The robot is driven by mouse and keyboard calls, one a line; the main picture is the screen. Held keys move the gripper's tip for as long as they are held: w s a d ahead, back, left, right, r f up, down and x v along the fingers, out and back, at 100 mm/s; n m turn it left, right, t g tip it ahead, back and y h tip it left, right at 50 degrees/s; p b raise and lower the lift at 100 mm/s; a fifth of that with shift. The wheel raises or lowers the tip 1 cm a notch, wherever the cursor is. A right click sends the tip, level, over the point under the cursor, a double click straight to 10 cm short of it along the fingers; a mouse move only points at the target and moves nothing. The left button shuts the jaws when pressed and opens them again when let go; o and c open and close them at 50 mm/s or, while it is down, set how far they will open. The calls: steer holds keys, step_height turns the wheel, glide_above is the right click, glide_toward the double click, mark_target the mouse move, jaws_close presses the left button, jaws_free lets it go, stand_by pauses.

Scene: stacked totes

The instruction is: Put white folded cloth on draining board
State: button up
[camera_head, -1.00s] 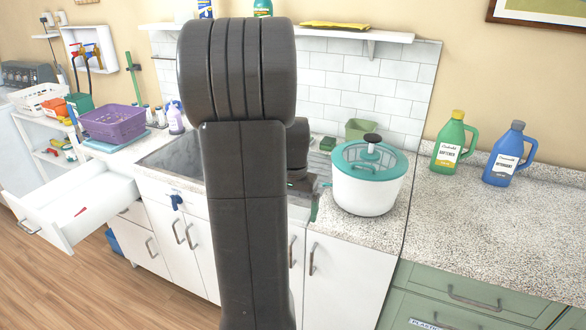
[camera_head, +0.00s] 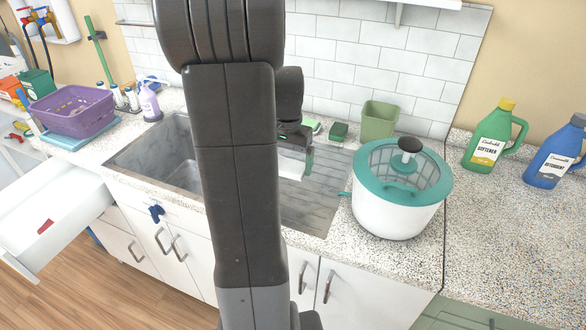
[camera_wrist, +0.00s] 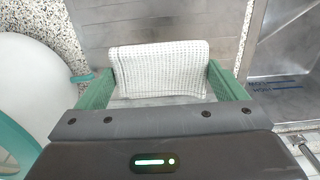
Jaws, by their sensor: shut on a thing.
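The white folded cloth (camera_wrist: 160,68) has a waffle weave and shows between the two green fingers of my gripper (camera_wrist: 162,82) in the wrist view. My gripper is shut on it. In the head view, a small part of the white cloth (camera_head: 291,166) shows beside my gripper (camera_head: 298,150), partly hidden by my arm. The grey draining board (camera_head: 318,200) lies right of the sink, and the cloth is over it. The board also shows in the wrist view (camera_wrist: 125,28). I cannot tell whether the cloth touches the board.
A white tub with a teal lid (camera_head: 398,205) stands just right of the board. A green pot (camera_head: 379,120) and a green sponge (camera_head: 339,131) are behind it. The sink (camera_head: 180,158) lies left. Green and blue bottles (camera_head: 493,140) stand far right. An open drawer (camera_head: 60,225) juts out.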

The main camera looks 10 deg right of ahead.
mark_target(289, 196)
step_height(289, 196, down, 9)
steer(key=shift+s+f+p, duration=0.1)
steer(key=shift+p, duration=0.2)
steer(key=shift+f, duration=0.15)
steer(key=o, duration=0.7)
steer(key=shift+c, duration=0.2)
step_height(289, 196, up, 12)
steer(key=shift+r, duration=0.2)
